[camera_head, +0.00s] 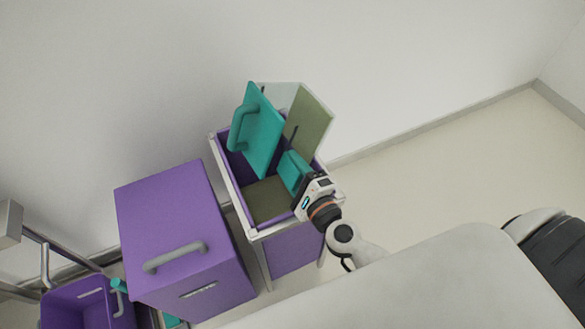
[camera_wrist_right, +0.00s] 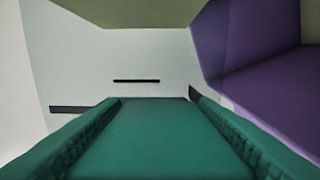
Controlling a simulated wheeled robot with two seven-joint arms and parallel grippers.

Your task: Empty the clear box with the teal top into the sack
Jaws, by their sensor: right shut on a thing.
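The clear box with the teal top (camera_head: 256,131) is tilted at the upper part of a purple-lined sack (camera_head: 226,172) in a pale frame. Its teal top has a teal handle and stands steeply; a pale see-through wall and an olive panel show beside it. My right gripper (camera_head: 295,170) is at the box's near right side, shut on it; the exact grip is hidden. In the right wrist view, teal surfaces fill the bottom, with a pale wall of the box (camera_wrist_right: 140,65) and dark slots beyond. The box's contents cannot be made out. My left gripper is not in view.
A closed purple box (camera_head: 165,215) with a grey handle stands close left of the sack's frame. Another purple bin (camera_head: 88,303) is at the lower left, near a metal rail. A wall is behind; the floor to the right (camera_head: 450,175) is clear.

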